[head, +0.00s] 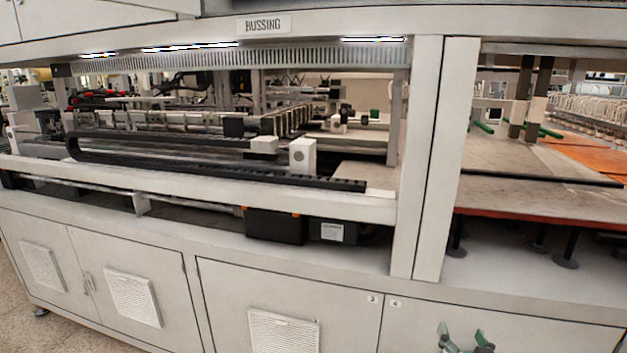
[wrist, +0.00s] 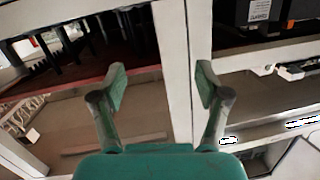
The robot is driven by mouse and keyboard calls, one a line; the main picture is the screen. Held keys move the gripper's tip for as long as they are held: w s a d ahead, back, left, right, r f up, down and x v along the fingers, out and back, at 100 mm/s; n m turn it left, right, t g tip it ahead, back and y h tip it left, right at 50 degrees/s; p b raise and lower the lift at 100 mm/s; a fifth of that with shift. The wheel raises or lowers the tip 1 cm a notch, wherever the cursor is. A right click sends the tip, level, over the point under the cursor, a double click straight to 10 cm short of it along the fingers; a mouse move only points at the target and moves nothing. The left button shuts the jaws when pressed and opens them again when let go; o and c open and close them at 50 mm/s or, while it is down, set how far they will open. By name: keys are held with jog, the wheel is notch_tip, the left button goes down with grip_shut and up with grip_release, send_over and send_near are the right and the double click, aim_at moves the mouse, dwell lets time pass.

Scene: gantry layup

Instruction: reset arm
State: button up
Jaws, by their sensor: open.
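My gripper (head: 463,338) shows at the bottom right of the head view, in front of the machine's lower cabinet doors. Its two green-padded fingers are apart, with nothing between them. In the wrist view my gripper (wrist: 160,88) is also open and empty, with a pale upright post of the machine beyond the fingers. The rest of my arm is out of the head view.
A large white machine (head: 425,160) labelled BUSSING fills the head view. Its open bay holds a black cable chain (head: 230,175) and rails. At right is a flat bed (head: 540,200) with an orange edge. Cabinet doors (head: 130,280) run below. Floor shows at lower left.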

jog(key=s+a+f, duration=0.3)
jog(key=s+f, duration=0.2)
jog(key=s, duration=0.3)
jog(key=s+a+f+n+y, duration=0.1)
jog(key=s+a+f, duration=0.2)
jog(key=s+f, duration=0.3)
jog(key=s+a+f, duration=0.3)
jog(key=s, duration=0.6)
jog(key=s+a+r+n, duration=0.1)
jog(key=s+a+r, duration=0.1)
jog(key=s, duration=1)
jog(key=s+a+r+n+g+y, duration=0.1)
jog(key=s+a, duration=0.1)
jog(key=s, duration=1.1)
jog(key=shift+r+y, duration=0.3)
jog(key=shift+r, duration=0.1)
